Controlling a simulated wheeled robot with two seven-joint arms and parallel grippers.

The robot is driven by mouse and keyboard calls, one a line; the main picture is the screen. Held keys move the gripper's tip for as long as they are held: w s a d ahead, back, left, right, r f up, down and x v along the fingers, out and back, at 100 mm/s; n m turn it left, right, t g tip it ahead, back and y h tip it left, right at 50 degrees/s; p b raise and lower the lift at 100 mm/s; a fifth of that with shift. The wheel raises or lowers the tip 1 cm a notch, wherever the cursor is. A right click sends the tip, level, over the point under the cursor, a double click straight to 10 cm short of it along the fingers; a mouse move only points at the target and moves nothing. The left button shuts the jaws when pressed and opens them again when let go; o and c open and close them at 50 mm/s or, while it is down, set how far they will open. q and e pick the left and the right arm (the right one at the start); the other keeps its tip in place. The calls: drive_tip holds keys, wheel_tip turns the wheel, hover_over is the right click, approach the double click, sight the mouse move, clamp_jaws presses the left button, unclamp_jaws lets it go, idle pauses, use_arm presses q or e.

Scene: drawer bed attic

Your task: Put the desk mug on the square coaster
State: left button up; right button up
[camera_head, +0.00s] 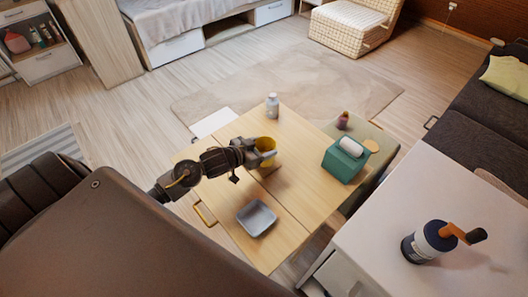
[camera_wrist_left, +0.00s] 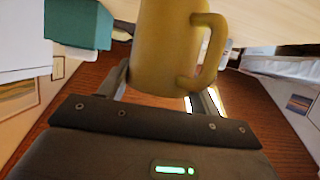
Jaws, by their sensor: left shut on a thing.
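The yellow mug (camera_head: 267,142) is between the jaws of my left gripper (camera_head: 262,152), over the light wooden table (camera_head: 290,200). It also shows large in the left wrist view (camera_wrist_left: 165,50), with its handle on the right side of that picture. My left gripper is shut on it. I cannot tell whether the mug's base touches the table. I cannot make out a flat square coaster for certain; the gripper and mug hide part of the tabletop. My right gripper is not in view.
A blue-grey square tray (camera_head: 257,218) lies near the table's front. A white bottle (camera_head: 272,106) stands at the back edge. A green tissue box (camera_head: 345,160), a small dark red item (camera_head: 343,120) and a round tan disc (camera_head: 372,146) are at the right. The table's middle is clear.

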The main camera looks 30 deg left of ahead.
use_arm(q)
drive_tip(key=shift+f, duration=0.95)
drive_tip(key=shift+f, duration=0.1)
drive_tip(key=o, duration=1.1)
drive_tip(key=shift+f, duration=0.1)
drive_tip(key=shift+s+r, duration=0.15)
drive_tip(key=shift+r, duration=0.1)
drive_tip(key=shift+v, duration=5.85)
